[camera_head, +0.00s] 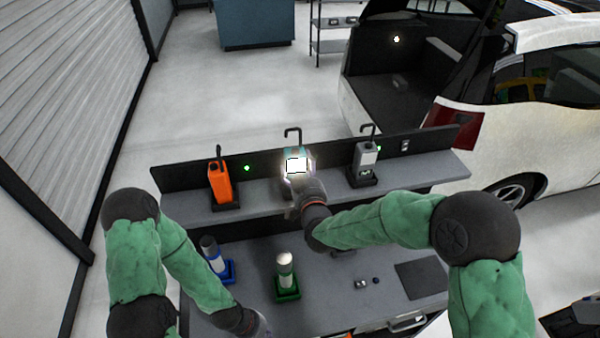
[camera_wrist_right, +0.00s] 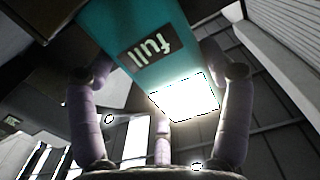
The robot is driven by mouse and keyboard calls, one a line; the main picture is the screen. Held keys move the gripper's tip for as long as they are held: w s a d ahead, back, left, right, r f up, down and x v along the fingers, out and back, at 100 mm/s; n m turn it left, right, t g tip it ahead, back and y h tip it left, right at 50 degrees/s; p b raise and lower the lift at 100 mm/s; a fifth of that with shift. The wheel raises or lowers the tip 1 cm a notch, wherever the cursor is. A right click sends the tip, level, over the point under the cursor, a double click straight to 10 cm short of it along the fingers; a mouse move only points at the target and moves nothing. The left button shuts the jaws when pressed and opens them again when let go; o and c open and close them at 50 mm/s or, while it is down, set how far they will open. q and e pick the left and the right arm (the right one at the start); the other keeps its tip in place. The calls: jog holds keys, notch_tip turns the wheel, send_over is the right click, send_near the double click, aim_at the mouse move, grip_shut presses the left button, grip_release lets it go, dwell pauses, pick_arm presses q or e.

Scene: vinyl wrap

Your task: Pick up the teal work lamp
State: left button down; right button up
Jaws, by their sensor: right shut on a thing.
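The teal work lamp (camera_head: 306,154) has a dark hook on top and a brightly lit white panel. It is at the middle of the raised shelf in the head view. My right gripper (camera_head: 297,184) is at its near side and shut on it. In the right wrist view the lamp's teal body (camera_wrist_right: 124,32), with a dark label reading "full", sits between the fingers of the gripper (camera_wrist_right: 160,95). My gripper hides the lamp's lower end, so I cannot tell whether it touches the shelf. My left gripper (camera_head: 258,328) is low at the bottom edge, its fingers mostly cut off.
An orange lamp (camera_head: 219,184) stands left on the shelf (camera_head: 435,166), and a grey lamp (camera_head: 365,157) stands right. On the lower bench, a blue-based holder (camera_head: 229,270) and a green-based holder (camera_head: 288,295) carry cylinders. A dark pad (camera_head: 421,279) lies right. A white car stands behind.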

aim_at(300, 161)
jog(key=s+r, duration=1.1)
jog(key=s, duration=0.3)
jog(key=shift+a+r, duration=0.15)
